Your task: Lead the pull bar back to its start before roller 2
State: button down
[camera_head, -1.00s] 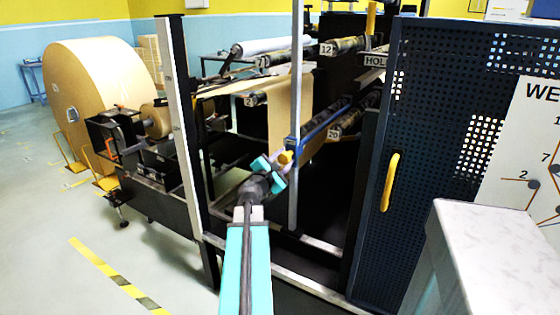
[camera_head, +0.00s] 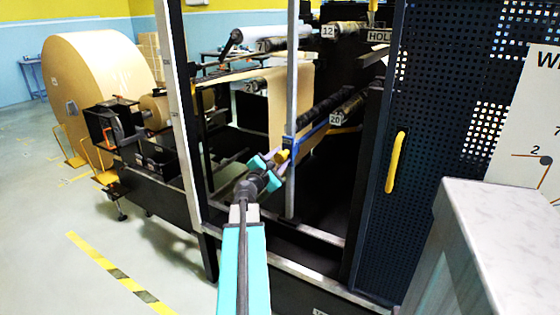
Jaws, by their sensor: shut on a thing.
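The pull bar (camera_head: 315,135) is a blue bar inside the machine frame, with a yellow end at my gripper. My gripper (camera_head: 278,161), with teal fingers, is shut on the pull bar's yellow end beside the grey upright post. Brown kraft paper (camera_head: 290,100) hangs in a sheet behind the post and runs toward the bar. Roller 2 (camera_head: 255,86), with its number plate, is up and to the left of my gripper. The fingers partly hide the held end of the bar.
Roller 20 (camera_head: 345,110) lies just right of the bar. Rollers 7 (camera_head: 275,44) and 12 (camera_head: 343,30) are higher up. The grey post (camera_head: 292,190) stands close to my gripper. A perforated dark door (camera_head: 450,120) is at right. A large kraft roll (camera_head: 95,85) stands at left.

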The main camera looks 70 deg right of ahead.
jog(key=shift+w+f+b, duration=0.3)
jog(key=shift+f, duration=0.35)
jog(key=w+d+f+b, duration=0.1)
jog(key=w+f+b, duration=0.3)
jog(key=f+b, duration=0.3)
jog(key=w+d+f+b, duration=0.1)
jog(key=w+f+b, duration=0.3)
jog(key=f+b, duration=0.4)
jog(key=w+d+f+b, duration=0.1)
jog(key=w+f+b, duration=0.2)
jog(key=f+b, duration=0.4)
notch_tip(320, 180, down, 5)
jog(key=shift+w+f+b, duration=0.15)
jog(key=shift+w+b, duration=0.25)
jog(key=shift+d, duration=0.1)
dwell(0.3)
jog(key=shift+w+d+f+b, duration=0.2)
jog(key=shift+w+f, duration=0.1)
jog(key=shift+w, duration=0.5)
jog(key=shift+w+d+f+b, duration=0.2)
jog(key=shift+w+f, duration=0.15)
jog(key=shift+w, duration=0.45)
jog(key=shift+w+d+f+b, duration=0.2)
jog(key=shift+w+f, duration=0.1)
jog(key=shift+w, duration=0.5)
jog(key=w+r, duration=0.1)
jog(key=w+r+p, duration=0.1)
jog(key=w+d+r+p, duration=0.1)
jog(key=w, duration=0.1)
jog(key=shift+w, duration=0.1)
